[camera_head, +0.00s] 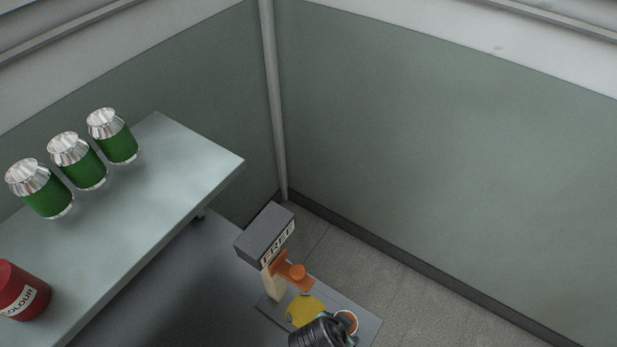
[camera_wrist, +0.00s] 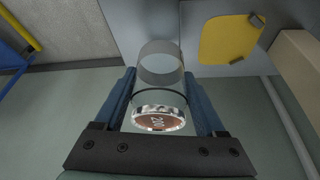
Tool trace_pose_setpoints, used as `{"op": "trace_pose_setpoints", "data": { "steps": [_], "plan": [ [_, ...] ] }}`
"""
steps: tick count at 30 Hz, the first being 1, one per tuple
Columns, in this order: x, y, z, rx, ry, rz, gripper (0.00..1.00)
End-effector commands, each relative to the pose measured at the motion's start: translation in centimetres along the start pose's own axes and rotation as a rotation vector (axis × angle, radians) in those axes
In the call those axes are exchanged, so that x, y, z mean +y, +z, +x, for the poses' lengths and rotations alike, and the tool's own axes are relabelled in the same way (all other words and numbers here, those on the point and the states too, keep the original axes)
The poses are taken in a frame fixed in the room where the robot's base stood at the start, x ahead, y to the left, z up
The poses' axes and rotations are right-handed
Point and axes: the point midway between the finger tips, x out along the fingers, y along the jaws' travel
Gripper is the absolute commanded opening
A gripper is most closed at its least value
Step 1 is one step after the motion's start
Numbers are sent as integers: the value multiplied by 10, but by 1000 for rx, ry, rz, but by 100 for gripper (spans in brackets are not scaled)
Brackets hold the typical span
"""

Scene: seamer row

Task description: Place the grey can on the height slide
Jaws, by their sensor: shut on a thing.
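My gripper (camera_head: 320,335) is at the bottom edge of the head view, partly cut off. It is shut on the grey can (camera_wrist: 160,68), which sits between the blue fingers in the wrist view. The can's silver-rimmed, copper-coloured end with a number faces the wrist camera; it also shows in the head view (camera_head: 347,320). The height slide appears to be the stand with a beige post, an orange arm (camera_head: 292,272) and a grey box (camera_head: 266,232) marked FREE. A yellow patch (camera_head: 305,309) lies on its grey base, just beside my gripper; it shows in the wrist view (camera_wrist: 229,38).
A pale bench (camera_head: 165,190) at left holds several cans: a row of green ones (camera_head: 77,160) and a red one (camera_head: 22,290). Grey-green wall panels close off the back and right. The floor beyond the stand is clear.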

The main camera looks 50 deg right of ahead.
Motion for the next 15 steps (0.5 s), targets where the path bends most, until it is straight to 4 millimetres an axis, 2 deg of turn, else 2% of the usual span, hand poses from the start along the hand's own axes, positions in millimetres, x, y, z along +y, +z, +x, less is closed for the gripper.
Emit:
{"op": "trace_pose_setpoints", "data": {
  "steps": [1, 6, 15],
  "plan": [
    [-16, 1, -4, 0, -5, -3, 20],
    [-45, 8, -5, 0, -1, -1, 20],
    [-68, 12, -7, 0, -2, 0, 20]
  ]
}}
